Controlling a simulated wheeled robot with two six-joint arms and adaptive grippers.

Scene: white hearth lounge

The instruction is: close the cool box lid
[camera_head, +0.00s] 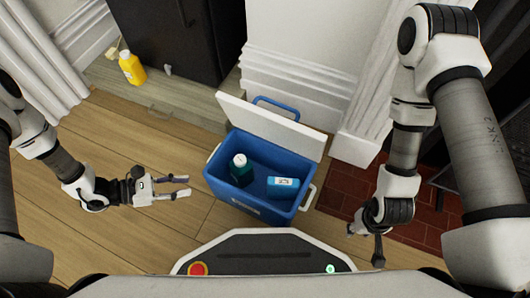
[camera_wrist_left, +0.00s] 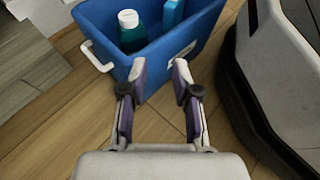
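The cool box (camera_head: 248,205) is a blue bin standing on the wooden floor in front of my base. Its white lid (camera_head: 272,127) stands open, tilted back at the rear edge, with a blue handle on it. A dark green bottle (camera_head: 241,170) and a blue carton (camera_head: 283,187) are inside. My left gripper (camera_head: 188,187) is open and empty, just left of the box. In the left wrist view the blue box (camera_wrist_left: 175,60) is just beyond the two fingers. My right gripper (camera_head: 366,240) hangs to the right of the box, apart from it; its fingers are hard to make out.
White moulding (camera_head: 300,75) rises behind the lid. Red brick flooring (camera_head: 345,200) lies to the right. The wooden floor left of the box is mostly clear.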

